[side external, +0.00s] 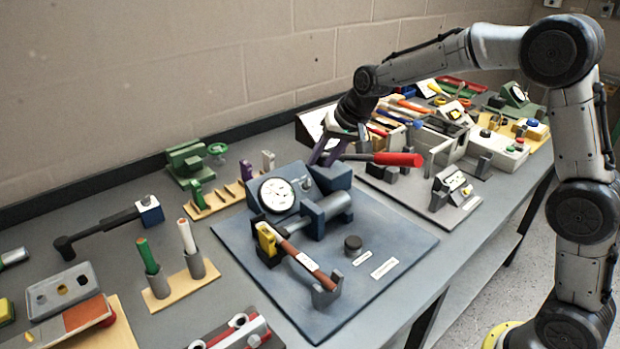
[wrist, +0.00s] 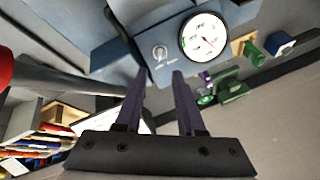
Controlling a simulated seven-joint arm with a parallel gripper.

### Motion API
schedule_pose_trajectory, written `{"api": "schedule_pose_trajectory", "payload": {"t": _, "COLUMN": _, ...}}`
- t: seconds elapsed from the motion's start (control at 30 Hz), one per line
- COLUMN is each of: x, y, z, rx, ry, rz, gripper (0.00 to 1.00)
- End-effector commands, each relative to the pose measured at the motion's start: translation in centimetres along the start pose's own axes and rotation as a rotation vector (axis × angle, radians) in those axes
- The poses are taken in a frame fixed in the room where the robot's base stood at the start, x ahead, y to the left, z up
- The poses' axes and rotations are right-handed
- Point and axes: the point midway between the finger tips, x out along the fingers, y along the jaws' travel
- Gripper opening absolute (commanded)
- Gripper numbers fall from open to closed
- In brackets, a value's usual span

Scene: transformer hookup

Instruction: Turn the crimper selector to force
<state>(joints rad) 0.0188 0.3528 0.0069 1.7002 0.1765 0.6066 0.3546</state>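The crimper is a blue unit (side external: 335,180) on a dark blue base plate (side external: 390,245), with a round white gauge (side external: 277,195) on its face. A small light selector knob (side external: 305,183) sits right of the gauge. In the wrist view the selector (wrist: 160,52) is on the blue panel with tiny markings, left of the gauge (wrist: 203,37); its setting is too small to read. My gripper (side external: 322,160) is above and behind the crimper. In the wrist view my gripper's (wrist: 159,72) two purple fingers are apart and empty, pointing toward the selector, not visibly touching it.
A red-handled tool (side external: 398,159) lies close right of my gripper. A cylinder (side external: 320,213) and a brown-handled tool (side external: 305,262) are in front of the crimper. A green vise (side external: 188,160) stands left. Crowded fixtures fill the bench's right end.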

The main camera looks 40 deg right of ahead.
Motion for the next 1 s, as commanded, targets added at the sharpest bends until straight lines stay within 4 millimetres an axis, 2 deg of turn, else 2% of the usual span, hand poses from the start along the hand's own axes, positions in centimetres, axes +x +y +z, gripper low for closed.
{"api": "schedule_pose_trajectory", "payload": {"t": 0.03, "x": 1.2, "y": 0.0, "z": 0.1, "rx": 0.000, "ry": -0.004, "rz": 0.002, "gripper": 0.38}}
{"api": "schedule_pose_trajectory", "payload": {"t": 0.2, "x": 4.4, "y": 0.1, "z": 0.1, "rx": -0.001, "ry": -0.003, "rz": 0.002, "gripper": 0.38}}
{"api": "schedule_pose_trajectory", "payload": {"t": 0.4, "x": 7.1, "y": 0.0, "z": 0.1, "rx": -0.001, "ry": -0.002, "rz": 0.001, "gripper": 0.38}}
{"api": "schedule_pose_trajectory", "payload": {"t": 0.6, "x": 8.2, "y": 0.0, "z": 0.0, "rx": -0.001, "ry": 0.000, "rz": 0.000, "gripper": 0.38}}
{"api": "schedule_pose_trajectory", "payload": {"t": 0.87, "x": 8.3, "y": 0.0, "z": 0.0, "rx": -0.001, "ry": 0.000, "rz": 0.000, "gripper": 0.38}}
{"api": "schedule_pose_trajectory", "payload": {"t": 1.0, "x": 8.2, "y": 0.0, "z": 0.0, "rx": -0.001, "ry": 0.000, "rz": 0.000, "gripper": 0.14}}
